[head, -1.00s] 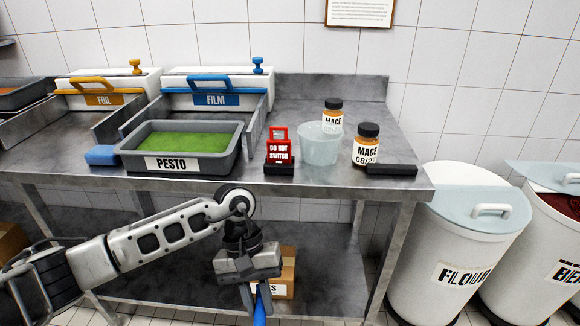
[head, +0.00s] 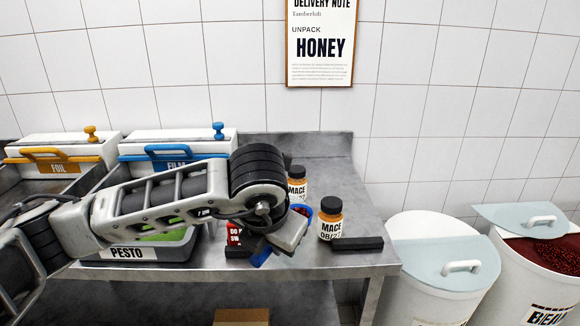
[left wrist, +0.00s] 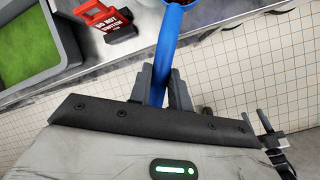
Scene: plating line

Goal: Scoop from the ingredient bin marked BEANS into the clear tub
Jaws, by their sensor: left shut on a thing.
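My left gripper (head: 283,240) is shut on the handle of a blue scoop (left wrist: 168,40). The scoop's bowl, with dark red beans (left wrist: 185,2) in it, shows at the top edge of the left wrist view. In the head view its blue rim (head: 307,212) is above the table, just left of the front MACE jar. The clear tub is hidden behind my arm and the scoop. The bin marked BEANS (head: 520,287), its label partly cut off, stands on the floor at right; dark red beans (head: 545,250) show beside its lid.
A MACE jar (head: 330,222) stands beside the scoop, with another (head: 297,188) behind and a black block (head: 356,244) in front. The red DO NOT SWITCH device (left wrist: 105,18) and the PESTO tray (left wrist: 62,50) are left. A white bin (head: 420,290) stands right of the table.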

